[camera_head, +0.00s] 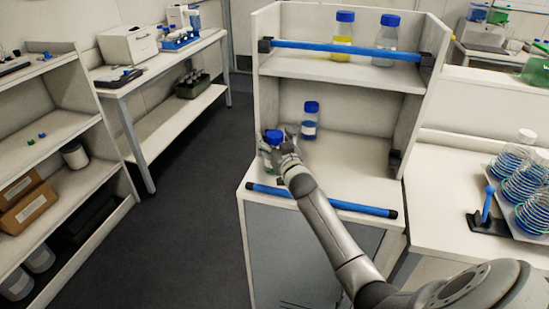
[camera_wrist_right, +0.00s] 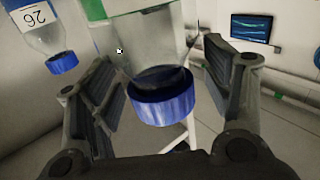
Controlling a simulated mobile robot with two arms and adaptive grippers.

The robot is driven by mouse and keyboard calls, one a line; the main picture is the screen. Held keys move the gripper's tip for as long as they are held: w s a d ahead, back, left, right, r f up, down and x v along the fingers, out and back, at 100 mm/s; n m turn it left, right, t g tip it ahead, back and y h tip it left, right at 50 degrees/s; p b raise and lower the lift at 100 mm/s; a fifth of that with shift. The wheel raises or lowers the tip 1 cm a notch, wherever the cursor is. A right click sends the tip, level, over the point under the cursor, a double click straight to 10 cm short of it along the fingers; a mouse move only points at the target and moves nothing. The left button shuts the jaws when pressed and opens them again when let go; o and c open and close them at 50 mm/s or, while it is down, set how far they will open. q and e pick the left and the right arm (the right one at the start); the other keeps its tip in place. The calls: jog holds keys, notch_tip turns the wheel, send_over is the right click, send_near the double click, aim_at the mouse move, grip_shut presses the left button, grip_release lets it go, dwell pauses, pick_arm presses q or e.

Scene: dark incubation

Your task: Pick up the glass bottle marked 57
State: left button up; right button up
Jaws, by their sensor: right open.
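A glass bottle with a blue cap (camera_head: 273,136) stands at the left front of the lower shelf, partly hidden by my right gripper (camera_head: 283,148). In the right wrist view, which is upside down, this bottle (camera_wrist_right: 150,45) with its cap (camera_wrist_right: 162,103) lies between the open fingers of the right gripper (camera_wrist_right: 165,90). A green band shows on it; no number on it is readable. A second blue-capped bottle (camera_head: 310,122) with blue liquid stands behind to the right; its inverted label shows in the wrist view (camera_wrist_right: 33,18), its number unsure. My left gripper is not in view.
The upper shelf holds a yellow-liquid bottle (camera_head: 343,36) and a clear bottle (camera_head: 386,42) behind a blue bar (camera_head: 345,50). Another blue bar (camera_head: 340,205) runs along the lower shelf's front.

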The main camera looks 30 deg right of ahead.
grip_shut()
jog(key=shift+r, duration=0.1)
dwell(0.4)
